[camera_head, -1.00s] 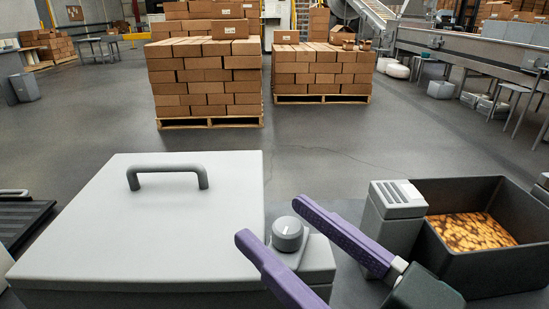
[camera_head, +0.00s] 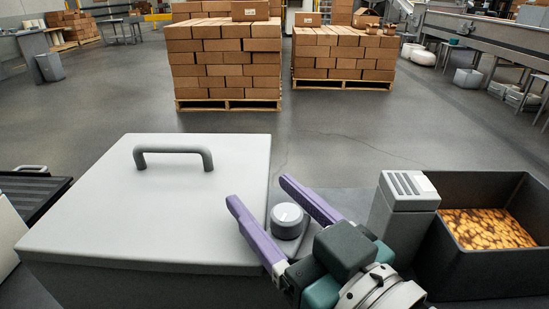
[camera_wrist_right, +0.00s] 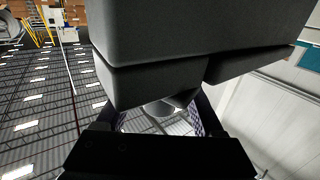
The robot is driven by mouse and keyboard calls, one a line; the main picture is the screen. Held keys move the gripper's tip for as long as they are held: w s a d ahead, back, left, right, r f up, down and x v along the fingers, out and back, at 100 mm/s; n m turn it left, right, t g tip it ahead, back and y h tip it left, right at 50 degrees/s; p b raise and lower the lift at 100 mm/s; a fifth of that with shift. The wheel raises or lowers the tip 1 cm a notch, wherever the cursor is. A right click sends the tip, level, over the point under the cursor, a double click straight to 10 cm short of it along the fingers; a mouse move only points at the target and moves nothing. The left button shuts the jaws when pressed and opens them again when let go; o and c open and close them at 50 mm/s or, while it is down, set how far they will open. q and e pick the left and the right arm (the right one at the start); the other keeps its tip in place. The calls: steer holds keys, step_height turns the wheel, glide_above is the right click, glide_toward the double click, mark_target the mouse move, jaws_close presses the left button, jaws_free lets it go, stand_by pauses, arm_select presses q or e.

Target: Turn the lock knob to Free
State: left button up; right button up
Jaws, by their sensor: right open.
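The lock knob (camera_head: 287,220) is a round grey dial with a white top, on a grey housing beside the lidded box. Its marking is too small to read. My right gripper (camera_head: 256,189) is open, with its two purple fingers on either side of the knob in the head view. I cannot tell whether either finger touches it. In the right wrist view the knob (camera_wrist_right: 158,109) shows only partly between the fingers, below a large dark grey block. My left gripper is not in view.
A large grey lid (camera_head: 150,195) with a dark handle (camera_head: 173,152) lies left of the knob. To the right stand a grey vented box (camera_head: 408,192) and a dark bin (camera_head: 500,270) of golden-brown pieces. Stacked cartons (camera_head: 222,60) on pallets stand far behind.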

steer(key=shift+w+a, duration=0.15)
jaws_close()
stand_by(0.5)
